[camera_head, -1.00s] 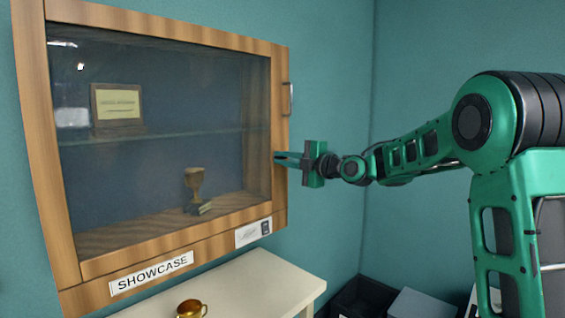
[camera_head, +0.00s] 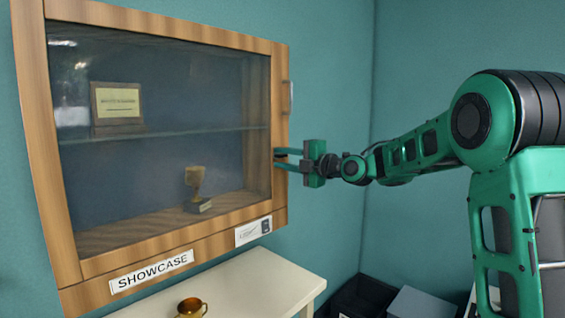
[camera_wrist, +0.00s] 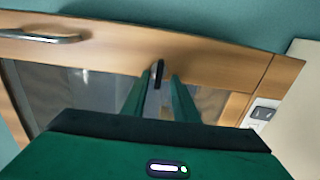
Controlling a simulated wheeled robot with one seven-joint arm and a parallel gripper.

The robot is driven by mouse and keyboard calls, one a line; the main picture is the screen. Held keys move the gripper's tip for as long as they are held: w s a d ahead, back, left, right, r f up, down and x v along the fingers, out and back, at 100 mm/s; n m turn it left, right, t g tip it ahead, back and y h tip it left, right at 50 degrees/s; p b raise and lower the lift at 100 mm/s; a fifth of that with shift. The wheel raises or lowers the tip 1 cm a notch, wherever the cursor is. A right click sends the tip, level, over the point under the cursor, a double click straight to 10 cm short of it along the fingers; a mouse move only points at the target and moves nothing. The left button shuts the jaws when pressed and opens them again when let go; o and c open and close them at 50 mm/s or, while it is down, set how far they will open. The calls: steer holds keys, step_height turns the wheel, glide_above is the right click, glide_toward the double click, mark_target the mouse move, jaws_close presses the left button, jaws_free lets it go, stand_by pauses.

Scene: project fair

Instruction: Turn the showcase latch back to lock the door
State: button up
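The showcase (camera_head: 264,35) is a wood-framed glass cabinet on the left wall in the head view, and its door looks shut. The latch (camera_wrist: 158,74) is a small dark piece on the wooden frame in the wrist view. It lies lengthwise along the direction of my fingers. My gripper (camera_head: 280,159) is at the right edge of the showcase, below the door handle. In the wrist view my gripper's two green fingers (camera_wrist: 158,95) are apart, one on each side of the latch, with a gap visible. The head view hides the latch behind the fingers.
The metal door handle (camera_head: 290,97) is above my gripper; it also shows in the wrist view (camera_wrist: 40,36). A trophy cup (camera_head: 195,182) and a plaque (camera_head: 117,103) stand inside. Dark bins (camera_head: 362,297) stand at the right.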

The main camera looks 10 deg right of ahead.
steer(key=v, duration=1)
steer(key=shift+s+d, duration=0.25)
steer(key=shift+d, duration=0.05)
